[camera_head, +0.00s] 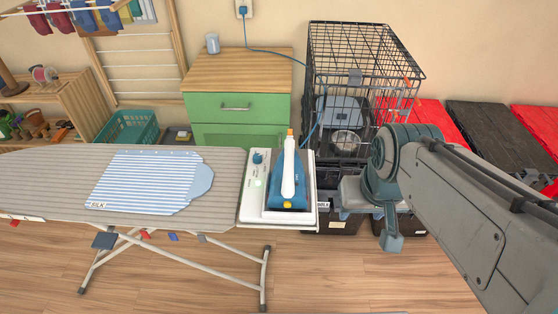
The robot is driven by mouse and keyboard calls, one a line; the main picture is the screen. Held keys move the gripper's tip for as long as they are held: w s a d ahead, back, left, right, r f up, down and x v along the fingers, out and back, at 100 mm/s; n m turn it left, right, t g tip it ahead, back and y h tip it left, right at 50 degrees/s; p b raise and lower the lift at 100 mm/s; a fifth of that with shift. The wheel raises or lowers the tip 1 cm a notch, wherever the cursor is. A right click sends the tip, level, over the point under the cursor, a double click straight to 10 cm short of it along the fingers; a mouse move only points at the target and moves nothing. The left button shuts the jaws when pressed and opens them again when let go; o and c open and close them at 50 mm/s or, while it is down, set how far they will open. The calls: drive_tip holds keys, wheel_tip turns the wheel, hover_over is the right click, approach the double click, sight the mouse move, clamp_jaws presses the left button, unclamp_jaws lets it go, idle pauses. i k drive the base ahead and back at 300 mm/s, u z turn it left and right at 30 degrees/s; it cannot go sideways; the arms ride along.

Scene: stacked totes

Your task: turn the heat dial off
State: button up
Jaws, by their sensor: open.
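A white iron station (246,210) stands at the right end of the ironing board. A blue dial (258,157) sits at its back left corner. Its exact setting is too small to read. A blue iron (288,195) with a white upper part rests on the station, right of the dial. A small greenish spot shows on the panel below the dial. My arm comes in from the right. My gripper (346,200) is right of the station, apart from the dial and the iron. It is open, but its fingers show poorly.
A striped shirt (150,180) labelled SILK lies on the ironing board (40,165). A green drawer cabinet (237,110) stands behind. A black wire cage (355,60) stands on dark totes at the back right. A blue cord runs from the wall outlet (243,8). Red and black lidded totes (490,125) stand right.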

sight(257, 158)
drive_tip(key=z, duration=1.55)
drive_tip(key=k, duration=0.75)
drive_tip(key=u, duration=1.45)
drive_tip(key=i, duration=1)
drive_tip(key=u, duration=0.05)
